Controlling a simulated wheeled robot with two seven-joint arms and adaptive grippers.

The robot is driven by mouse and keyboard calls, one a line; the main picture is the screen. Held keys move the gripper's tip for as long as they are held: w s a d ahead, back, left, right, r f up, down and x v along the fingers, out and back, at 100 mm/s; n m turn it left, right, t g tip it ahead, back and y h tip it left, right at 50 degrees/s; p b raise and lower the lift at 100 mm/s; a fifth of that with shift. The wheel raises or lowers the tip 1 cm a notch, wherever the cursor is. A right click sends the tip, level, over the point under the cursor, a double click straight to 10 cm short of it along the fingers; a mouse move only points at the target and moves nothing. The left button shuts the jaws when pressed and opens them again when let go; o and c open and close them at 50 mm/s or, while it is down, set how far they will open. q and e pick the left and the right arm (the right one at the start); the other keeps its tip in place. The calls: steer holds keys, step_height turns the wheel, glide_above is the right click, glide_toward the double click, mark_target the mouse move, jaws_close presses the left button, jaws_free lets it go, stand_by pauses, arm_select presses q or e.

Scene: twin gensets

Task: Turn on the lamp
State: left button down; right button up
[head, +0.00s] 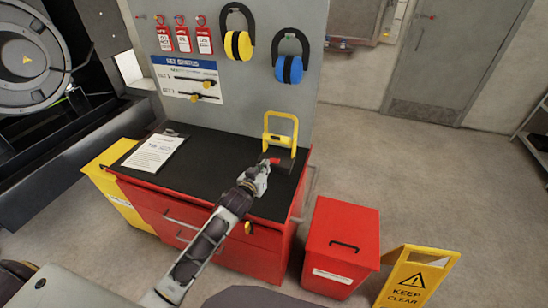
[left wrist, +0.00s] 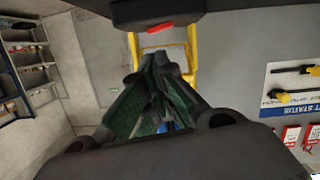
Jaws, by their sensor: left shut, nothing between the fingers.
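The lamp has a yellow frame (head: 281,125) and stands at the right end of the black-topped red cabinet, by the upright board. A red part (head: 275,161) shows low on its front, right by my fingertips. In the left wrist view the lamp's dark body (left wrist: 140,14) lies at the top edge with a red piece on it, and its yellow frame (left wrist: 192,45) is behind my fingers. My left gripper (head: 263,166) is shut and empty, its tips close to the lamp's front. I cannot tell whether they touch. It also shows in the left wrist view (left wrist: 160,62). My right gripper is out of view.
A paper sheet (head: 153,152) lies on the left of the cabinet top (head: 215,160). Yellow and blue earmuffs (head: 290,69) and red tags hang on the board. A red bin (head: 340,240) and a yellow sign (head: 418,275) stand right of the cabinet.

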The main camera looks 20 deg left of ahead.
mark_target(275, 166)
arm_select(q)
steer(key=shift+w, duration=0.15)
steer(key=shift+p+x, duration=0.4)
steer(key=shift+x, duration=4.35)
steer(key=shift+d, duration=0.1)
steer(key=shift+d+f+m+b, duration=0.25)
steer(key=shift+f+m+b, duration=0.1)
steer(key=shift+f+m, duration=0.1)
steer(key=shift+s+f, duration=0.1)
steer(key=shift+s, duration=0.1)
